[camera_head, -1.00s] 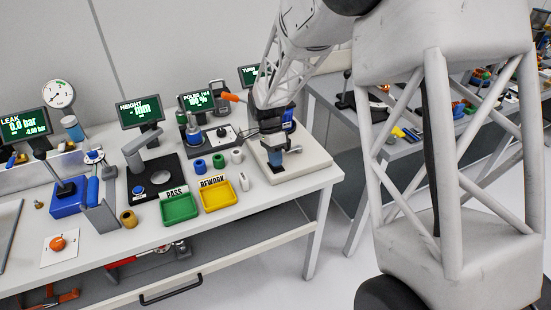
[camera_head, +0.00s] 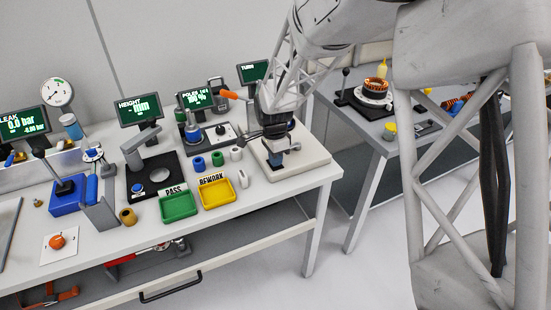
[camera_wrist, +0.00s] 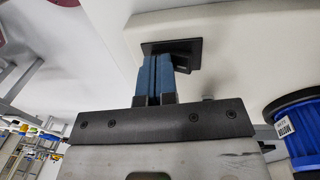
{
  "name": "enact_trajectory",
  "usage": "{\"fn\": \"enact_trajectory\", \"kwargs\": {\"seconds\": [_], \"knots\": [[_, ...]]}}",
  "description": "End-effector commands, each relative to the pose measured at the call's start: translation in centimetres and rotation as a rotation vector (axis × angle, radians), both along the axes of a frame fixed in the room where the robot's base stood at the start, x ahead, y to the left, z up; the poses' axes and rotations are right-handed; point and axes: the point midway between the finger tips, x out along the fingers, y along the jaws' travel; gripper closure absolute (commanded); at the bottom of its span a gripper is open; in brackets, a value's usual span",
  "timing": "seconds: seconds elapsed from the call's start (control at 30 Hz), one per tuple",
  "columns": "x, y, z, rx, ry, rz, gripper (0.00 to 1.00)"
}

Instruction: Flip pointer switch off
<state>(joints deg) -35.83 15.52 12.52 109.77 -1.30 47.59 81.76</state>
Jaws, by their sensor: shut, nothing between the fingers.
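The pointer switch appears to be the black square plate with a raised black piece (camera_wrist: 185,48) on a pale surface in the wrist view. My gripper (camera_wrist: 157,58) has blue fingers pressed together, empty, with their tips over the left part of that plate. The tips hide part of the switch, and I cannot tell whether they touch it or how the pointer is set. In the head view my gripper (camera_head: 277,160) is low over the cream base plate (camera_head: 310,156) at the bench's right end; the switch cannot be made out there.
A blue spool-like part (camera_wrist: 300,125) stands close to the right of my gripper in the wrist view. In the head view, a yellow tray (camera_head: 217,194), a green tray (camera_head: 179,207) and small cylinders lie to the left. A second bench (camera_head: 385,145) stands to the right.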

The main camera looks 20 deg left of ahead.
Motion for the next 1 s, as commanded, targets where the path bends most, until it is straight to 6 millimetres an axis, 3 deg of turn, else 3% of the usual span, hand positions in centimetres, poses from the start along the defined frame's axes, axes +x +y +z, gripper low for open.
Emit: {"fn": "enact_trajectory", "kwargs": {"seconds": [0.03, 1.0], "knots": [[-0.7, -0.6, -1.7, -0.017, 0.023, 0.000, 1.00], [0.8, 0.8, -1.4, -0.011, 0.015, 0.001, 1.00]]}}
